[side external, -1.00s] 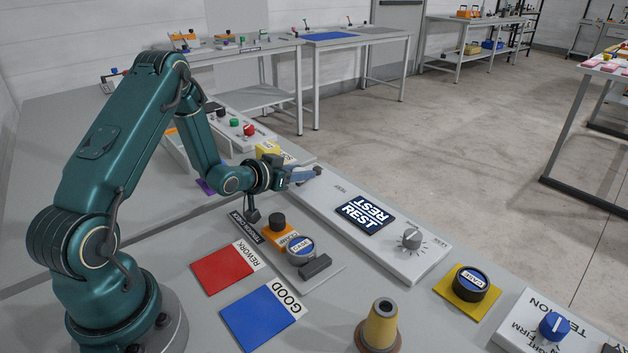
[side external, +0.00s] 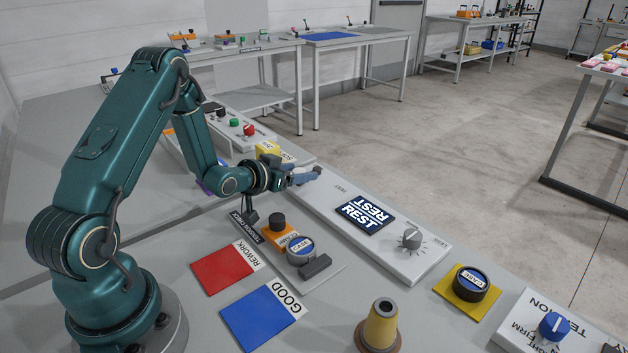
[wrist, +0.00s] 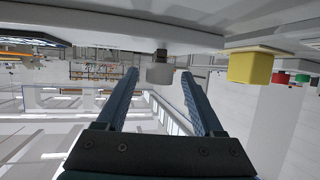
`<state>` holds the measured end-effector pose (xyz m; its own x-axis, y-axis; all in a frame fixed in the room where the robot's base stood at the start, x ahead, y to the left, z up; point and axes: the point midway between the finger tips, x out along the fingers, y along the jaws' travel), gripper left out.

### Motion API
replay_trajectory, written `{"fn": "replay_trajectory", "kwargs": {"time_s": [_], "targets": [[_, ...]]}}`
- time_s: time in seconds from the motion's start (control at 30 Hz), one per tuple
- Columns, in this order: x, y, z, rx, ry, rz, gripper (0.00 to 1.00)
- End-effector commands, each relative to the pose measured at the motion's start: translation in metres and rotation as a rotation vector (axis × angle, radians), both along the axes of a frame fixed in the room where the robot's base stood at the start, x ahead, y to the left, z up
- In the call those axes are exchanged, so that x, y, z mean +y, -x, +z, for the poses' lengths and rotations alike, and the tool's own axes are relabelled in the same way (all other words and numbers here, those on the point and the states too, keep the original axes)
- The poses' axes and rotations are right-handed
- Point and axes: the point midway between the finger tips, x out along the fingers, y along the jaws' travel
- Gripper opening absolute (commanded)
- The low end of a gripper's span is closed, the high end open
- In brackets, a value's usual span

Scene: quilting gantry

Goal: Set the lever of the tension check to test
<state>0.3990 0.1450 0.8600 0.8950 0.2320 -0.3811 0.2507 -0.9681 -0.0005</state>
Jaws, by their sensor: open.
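A small TEST label (side external: 340,190) is printed near the panel's far end. My gripper (side external: 312,174) is at that far end, low over the panel. In the wrist view its two blue fingers (wrist: 160,73) are spread apart. A grey knob (wrist: 160,75) on a short dark stem, apparently the lever's, shows between the fingertips, with gaps on both sides. In the side view the fingers mostly hide the lever, so its position is hard to read.
A yellow block (side external: 267,148) stands just beyond my gripper; it also shows in the wrist view (wrist: 250,67). A grey dial (side external: 411,239) is on the panel. Red (side external: 222,268) and blue (side external: 262,317) pads, an orange-based clamp (side external: 278,237) and a yellow cone (side external: 381,325) lie nearer.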

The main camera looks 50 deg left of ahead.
Motion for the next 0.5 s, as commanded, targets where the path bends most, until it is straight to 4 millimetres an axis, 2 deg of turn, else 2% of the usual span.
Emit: {"fn": "replay_trajectory", "kwargs": {"time_s": [0.3,0.5], "targets": [[-0.007,0.03,0.014,-0.002,-0.001,0.002,0.69],[-0.009,0.037,0.017,-0.002,-0.001,0.001,0.69]]}}
